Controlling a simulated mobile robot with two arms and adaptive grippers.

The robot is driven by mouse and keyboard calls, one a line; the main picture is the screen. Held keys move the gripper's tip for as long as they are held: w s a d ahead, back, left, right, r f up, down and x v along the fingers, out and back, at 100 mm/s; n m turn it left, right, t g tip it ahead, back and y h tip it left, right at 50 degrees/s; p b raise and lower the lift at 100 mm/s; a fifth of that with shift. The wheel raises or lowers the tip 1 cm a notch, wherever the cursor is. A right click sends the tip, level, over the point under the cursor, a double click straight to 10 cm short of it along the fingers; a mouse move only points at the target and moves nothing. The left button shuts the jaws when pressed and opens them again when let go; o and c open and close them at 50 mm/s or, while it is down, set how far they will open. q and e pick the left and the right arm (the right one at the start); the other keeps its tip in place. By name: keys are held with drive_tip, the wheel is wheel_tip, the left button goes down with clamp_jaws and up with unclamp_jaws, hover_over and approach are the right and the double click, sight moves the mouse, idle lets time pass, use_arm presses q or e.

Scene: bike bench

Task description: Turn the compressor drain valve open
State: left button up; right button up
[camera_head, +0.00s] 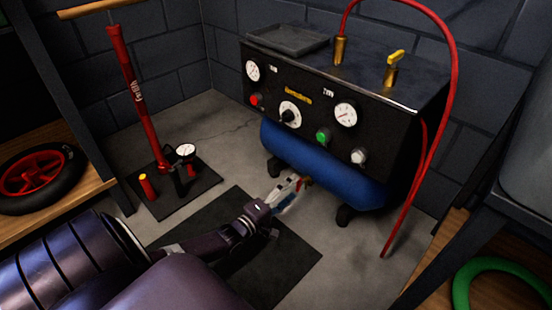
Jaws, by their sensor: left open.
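The compressor has a black control box (380,95) on top of a blue tank (330,170) with dark feet. A small brass and red fitting (307,181) shows low at the tank's front; it may be the drain valve, but it is too small to be sure. My left gripper (296,186) reaches in from the lower left. Its open fingertips are at this fitting and partly cover it. I cannot tell whether they touch it. My right gripper is not in view.
A red hose (448,60) arches over the box and hangs down at its right. A red floor pump (140,100) stands at left. A dark mat (285,262) lies below my arm. A bench with a wheel (38,178) is at far left.

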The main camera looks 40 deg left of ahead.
use_arm(q)
drive_tip(key=s, duration=0.8)
drive_tip(key=shift+s+a, duration=0.3)
drive_tip(key=shift+a, duration=0.05)
